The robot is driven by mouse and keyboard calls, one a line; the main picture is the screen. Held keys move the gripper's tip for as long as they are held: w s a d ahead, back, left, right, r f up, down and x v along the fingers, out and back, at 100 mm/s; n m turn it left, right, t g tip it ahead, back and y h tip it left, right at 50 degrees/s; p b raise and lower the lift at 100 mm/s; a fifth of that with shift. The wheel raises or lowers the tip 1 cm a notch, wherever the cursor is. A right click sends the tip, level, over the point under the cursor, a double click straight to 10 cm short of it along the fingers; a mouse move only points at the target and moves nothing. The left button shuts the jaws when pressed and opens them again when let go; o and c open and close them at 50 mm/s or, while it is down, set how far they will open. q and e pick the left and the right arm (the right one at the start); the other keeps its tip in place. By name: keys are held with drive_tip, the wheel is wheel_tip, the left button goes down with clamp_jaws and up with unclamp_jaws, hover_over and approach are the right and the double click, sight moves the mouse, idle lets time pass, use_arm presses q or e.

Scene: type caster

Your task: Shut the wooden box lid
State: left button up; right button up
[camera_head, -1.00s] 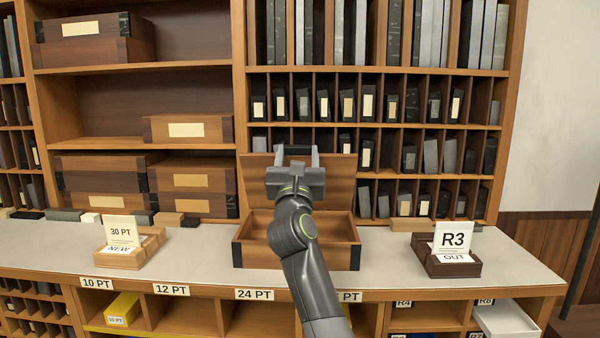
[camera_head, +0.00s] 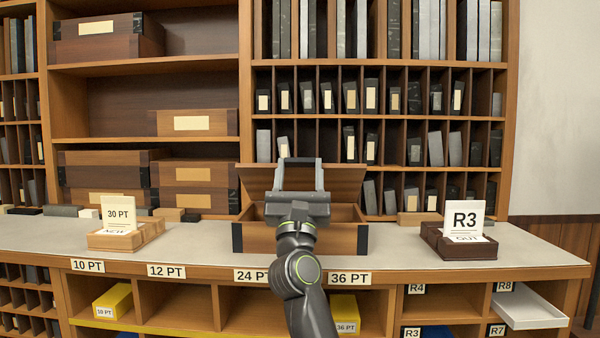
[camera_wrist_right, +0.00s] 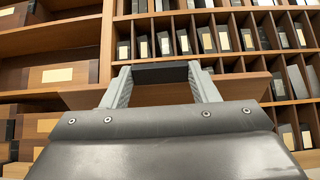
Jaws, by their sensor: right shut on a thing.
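The wooden box (camera_head: 345,240) with dark corners stands on the counter in front of the shelves. The right wrist view shows this dark piece (camera_wrist_right: 160,73) between the fingers, with the lid (camera_wrist_right: 240,86) behind. My arm hides part of the box front. My left gripper is not in view.
A card holder marked 30 PT (camera_head: 125,235) stands left of the box, and a dark R3 holder (camera_head: 458,243) stands to the right. Shelves with closed boxes (camera_head: 195,175) and slotted blocks rise behind.

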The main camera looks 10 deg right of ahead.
drive_tip(key=shift+s+a+f, duration=0.1)
drive_tip(key=shift+s+f, duration=0.1)
drive_tip(key=shift+f, duration=0.7)
drive_tip(key=o, duration=1.4)
drive_tip(key=shift+w+f, duration=0.1)
drive_tip(key=shift+w, duration=0.1)
